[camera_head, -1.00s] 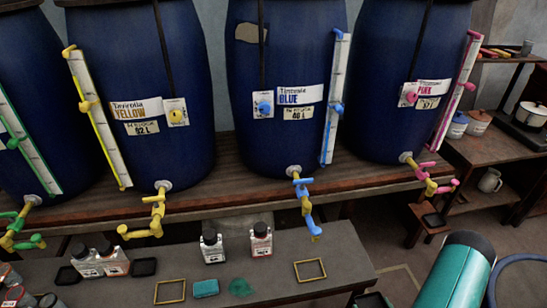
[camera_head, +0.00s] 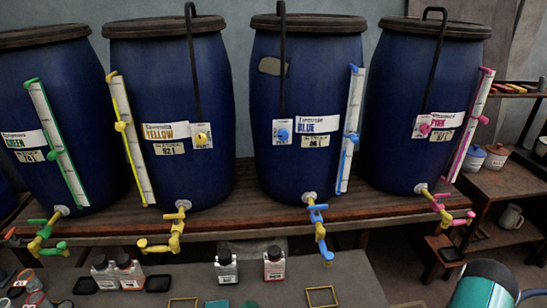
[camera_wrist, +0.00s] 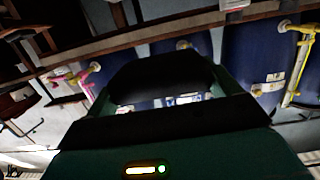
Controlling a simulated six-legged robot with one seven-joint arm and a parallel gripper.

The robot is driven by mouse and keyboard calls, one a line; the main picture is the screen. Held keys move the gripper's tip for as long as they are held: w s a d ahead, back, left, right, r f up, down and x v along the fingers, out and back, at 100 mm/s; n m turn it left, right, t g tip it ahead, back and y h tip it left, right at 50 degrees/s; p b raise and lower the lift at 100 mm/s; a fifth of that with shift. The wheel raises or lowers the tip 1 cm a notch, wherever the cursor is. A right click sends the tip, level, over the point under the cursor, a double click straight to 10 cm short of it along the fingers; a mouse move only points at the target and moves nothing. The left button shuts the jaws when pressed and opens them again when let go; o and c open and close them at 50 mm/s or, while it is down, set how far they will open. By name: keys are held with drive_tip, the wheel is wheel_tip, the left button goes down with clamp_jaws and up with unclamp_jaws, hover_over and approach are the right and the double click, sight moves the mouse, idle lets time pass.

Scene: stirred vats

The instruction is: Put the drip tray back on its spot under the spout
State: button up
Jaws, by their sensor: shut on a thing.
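In the wrist view my gripper (camera_wrist: 160,90) is shut on a dark, flat-looking thing (camera_wrist: 160,72), probably the drip tray; dimness and the gripper body hide much of it. Blue vats with coloured spouts stand in a row: a green spout (camera_head: 45,238), a yellow spout (camera_head: 167,233), a blue-and-yellow spout (camera_head: 319,232) and a pink-and-yellow spout (camera_head: 446,208). On the lower bench, one yellow outline (camera_head: 183,304) lies near the yellow spout and another (camera_head: 321,296) lies below the blue one. Both look empty.
The lower bench (camera_head: 355,278) holds several small bottles, including one (camera_head: 226,267) between the outlines. A low wooden stool (camera_head: 440,262) and side shelves (camera_head: 500,235) stand at the right.

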drive_tip(key=w+a+r, duration=0.6)
drive_tip(key=w+a, duration=0.3)
drive_tip(key=w+a+r, duration=0.5)
drive_tip(key=w+a, duration=0.4)
drive_tip(key=shift+w+a+r, duration=0.25)
drive_tip(key=shift+r, duration=0.15)
drive_tip(key=shift+s+f, duration=0.15)
drive_tip(key=shift+f, duration=0.4)
drive_tip(key=shift+s+f, duration=0.15)
drive_tip(key=shift+f, duration=0.35)
